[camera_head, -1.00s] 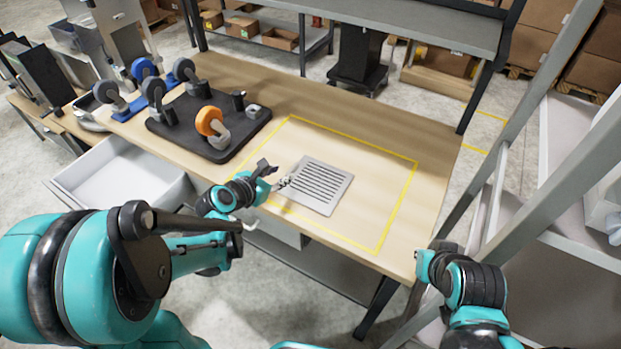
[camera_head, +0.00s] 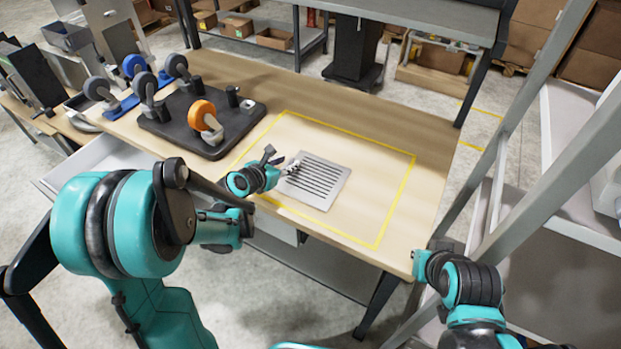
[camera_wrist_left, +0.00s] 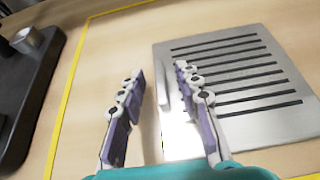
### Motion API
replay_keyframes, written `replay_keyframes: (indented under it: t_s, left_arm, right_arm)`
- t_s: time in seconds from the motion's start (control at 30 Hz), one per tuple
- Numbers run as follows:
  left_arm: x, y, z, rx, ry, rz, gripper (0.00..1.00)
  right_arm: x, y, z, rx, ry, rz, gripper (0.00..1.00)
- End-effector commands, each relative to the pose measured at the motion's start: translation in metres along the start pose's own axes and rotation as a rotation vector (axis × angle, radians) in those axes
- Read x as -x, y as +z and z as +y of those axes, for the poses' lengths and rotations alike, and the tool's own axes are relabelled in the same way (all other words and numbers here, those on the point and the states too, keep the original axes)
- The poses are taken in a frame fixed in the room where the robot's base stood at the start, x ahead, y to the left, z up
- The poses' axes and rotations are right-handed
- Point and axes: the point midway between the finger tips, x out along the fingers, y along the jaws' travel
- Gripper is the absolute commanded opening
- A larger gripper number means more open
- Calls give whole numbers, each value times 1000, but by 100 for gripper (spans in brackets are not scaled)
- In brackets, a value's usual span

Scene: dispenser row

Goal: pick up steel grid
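The steel grid (camera_head: 322,186) is a flat square plate with dark slots. It lies on the table inside the yellow outline. It also shows in the left wrist view (camera_wrist_left: 285,110), with a small pale raised tab (camera_wrist_left: 160,92) at its left edge. My left gripper (camera_head: 285,167) is at the grid's left edge. In the left wrist view my left gripper (camera_wrist_left: 160,76) is open, its fingers apart on either side of the tab, with gaps showing. My right arm's end (camera_head: 425,265) is by the table's right front corner; its fingers cannot be made out.
A black board (camera_head: 170,128) with orange and grey caster wheels stands left of the yellow outline (camera_head: 398,196). A white drawer (camera_head: 90,165) sticks out at the table's left front. Metal shelving (camera_head: 500,180) rises at the right. The table right of the grid is clear.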

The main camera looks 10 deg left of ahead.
Motion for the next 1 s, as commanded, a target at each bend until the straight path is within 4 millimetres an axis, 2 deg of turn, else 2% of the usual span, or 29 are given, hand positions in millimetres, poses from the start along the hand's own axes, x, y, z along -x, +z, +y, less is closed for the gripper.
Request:
replay_keyframes:
  t_s: [0.03, 0.1, 0.57, 0.73, 0.87, 1.0]
  left_arm:
    - [0, 0, 0, 0, 0, 0, 19]
    - [0, 0, 0, 0, 0, 0, 0]
    - [2, 3, 0, 0, 0, 0, 0]
    - [10, 18, 0, 0, 0, 0, 0]
    - [23, 41, 0, 0, 0, 0, 0]
    - [27, 58, -34, -4, -6, 0, 0]
  right_arm:
    - [0, 0, 0, 0, 0, 0, 0]
    - [0, 0, 0, 0, 0, 0, 0]
    - [2, -1, 0, 0, 0, 0, 0]
    - [10, -7, 0, 0, 0, 0, 0]
    - [21, -15, 0, 0, 0, 0, 0]
    - [30, -21, 0, 0, 0, 0, 0]
